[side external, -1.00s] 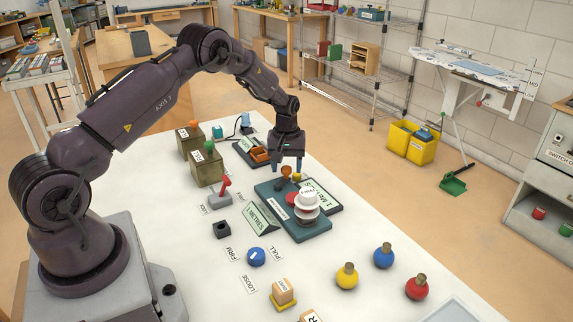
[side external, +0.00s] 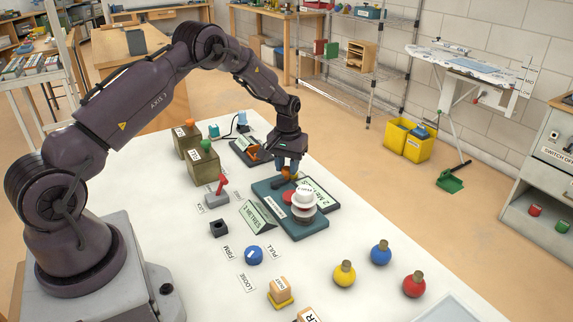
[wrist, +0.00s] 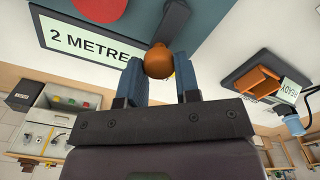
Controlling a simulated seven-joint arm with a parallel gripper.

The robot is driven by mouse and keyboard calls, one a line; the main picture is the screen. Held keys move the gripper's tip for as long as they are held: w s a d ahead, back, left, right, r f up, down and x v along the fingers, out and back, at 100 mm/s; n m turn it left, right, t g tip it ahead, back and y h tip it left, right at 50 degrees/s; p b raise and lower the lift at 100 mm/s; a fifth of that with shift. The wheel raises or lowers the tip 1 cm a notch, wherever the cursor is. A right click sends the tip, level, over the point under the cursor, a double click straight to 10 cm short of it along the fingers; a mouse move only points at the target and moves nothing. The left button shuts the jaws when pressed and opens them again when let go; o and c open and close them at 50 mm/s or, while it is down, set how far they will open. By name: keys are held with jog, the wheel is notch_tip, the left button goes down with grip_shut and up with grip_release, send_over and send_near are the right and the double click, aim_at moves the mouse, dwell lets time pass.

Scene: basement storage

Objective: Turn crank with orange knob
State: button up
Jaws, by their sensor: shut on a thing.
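The crank's orange knob (wrist: 158,61) sits between the two blue fingers in the wrist view. It also shows in the side view (side external: 290,173), partly covered by the fingers. My gripper (side external: 288,166) is shut on the knob, with the fingers pointing down. The crank stands on a dark teal base (side external: 309,231).
A "2 METRES" sign (wrist: 88,42) lies beside the base. A green-faced sign (side external: 256,216) stands in front. Yellow, blue and red bulbs stand toward the front right.

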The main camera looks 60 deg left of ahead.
aim_at(287, 167)
jog(key=o, duration=0.9)
jog(key=shift+r, duration=0.15)
notch_tip(287, 167, up, 13)
jog(key=shift+f, duration=0.15)
jog(key=s+d+r+m+t, duration=0.2)
jog(key=s+d+r, duration=0.3)
jog(key=s, duration=0.4)
jog(key=s+d+r+m+t, duration=0.1)
jog(key=s+d+r+m, duration=0.1)
jog(key=s+d+r, duration=0.4)
jog(key=s+d+r+m+t, duration=0.2)
jog(key=s+d+r, duration=0.3)
jog(key=s, duration=0.8)
jog(key=shift+d+r+m+t, duration=0.2)
jog(key=shift+d+m, duration=0.1)
jog(key=shift+d, duration=0.65)
jog(key=shift+d+r+m+t, duration=0.15)
jog(key=shift+d+m, duration=0.15)
jog(key=shift+d, duration=0.6)
